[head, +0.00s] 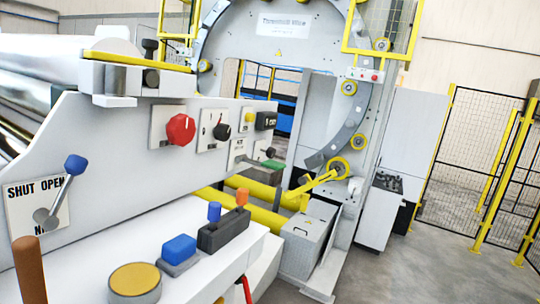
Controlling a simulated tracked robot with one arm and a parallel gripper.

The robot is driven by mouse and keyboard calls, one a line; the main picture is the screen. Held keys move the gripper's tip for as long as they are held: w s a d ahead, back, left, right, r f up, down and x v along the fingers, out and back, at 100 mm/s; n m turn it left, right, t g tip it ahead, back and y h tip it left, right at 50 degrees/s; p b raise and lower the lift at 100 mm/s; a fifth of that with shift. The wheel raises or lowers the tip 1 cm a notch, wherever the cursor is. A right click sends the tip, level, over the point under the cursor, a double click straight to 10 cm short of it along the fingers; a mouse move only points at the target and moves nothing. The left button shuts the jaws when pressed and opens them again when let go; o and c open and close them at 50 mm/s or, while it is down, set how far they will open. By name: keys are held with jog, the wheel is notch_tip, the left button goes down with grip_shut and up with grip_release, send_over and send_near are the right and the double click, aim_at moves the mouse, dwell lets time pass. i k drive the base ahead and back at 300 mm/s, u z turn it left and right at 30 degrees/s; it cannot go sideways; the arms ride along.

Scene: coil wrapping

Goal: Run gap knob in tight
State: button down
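No label reading "gap" can be made out, so I cannot tell which control is the gap knob. A large red knob (180,130) sits on a plate on the grey side panel. To its right is a black knob (221,131) on a white plate, and lower right a smaller black knob (270,152). A black knob (150,46) also stands up on the block at the upper left, beside the yellow bar. My gripper is not in view, and nothing is seen touching any knob.
A blue-tipped lever (75,165) is on a plate marked SHUT OPEN. In front are a brown handle (29,268), yellow button (135,281), blue button (179,248) and switch box (223,231). The wrapping ring (364,100) stands behind. Grey floor (460,265) is clear at right, before mesh fencing.

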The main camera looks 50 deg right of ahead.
aim_at(271, 151)
jog(key=z, duration=1.4)
jog(key=k, duration=0.25)
jog(key=z, duration=0.5)
jog(key=i, duration=2.15)
jog(key=u, duration=0.7)
